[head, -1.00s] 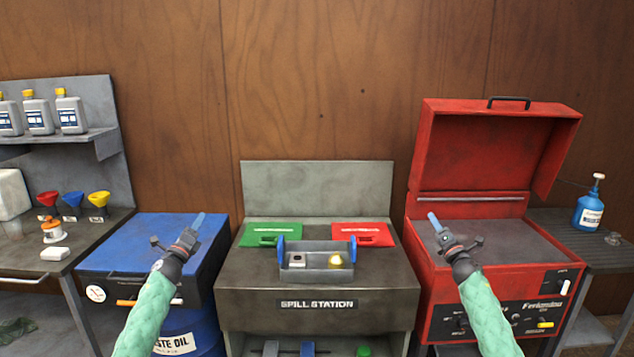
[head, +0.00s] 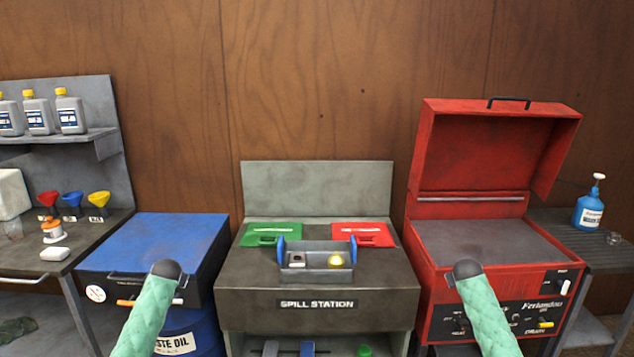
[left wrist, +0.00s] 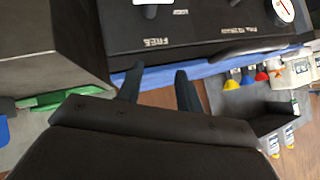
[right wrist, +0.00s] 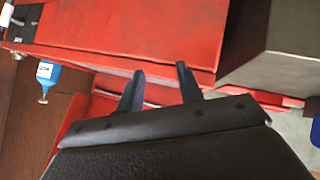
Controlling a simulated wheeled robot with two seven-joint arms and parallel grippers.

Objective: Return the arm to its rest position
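In the head view my left forearm, in a green sleeve, ends in a dark cap in front of the blue waste oil drum station; its hand is hidden. My left gripper (left wrist: 158,80) shows in the left wrist view with two dark fingers apart and nothing between them. My right forearm ends the same way in front of the red cabinet (head: 437,290), its hand also hidden. My right gripper (right wrist: 160,82) shows in the right wrist view with fingers apart and empty, the red cabinet beyond them.
The spill station (head: 238,303) stands between the arms, bearing a grey tray (head: 317,274), a green case (head: 272,232) and a red case (head: 362,233). The blue-topped bench (head: 150,240) is at left. The red cabinet's lid (head: 490,150) stands open. A blue bottle (head: 589,212) is at right.

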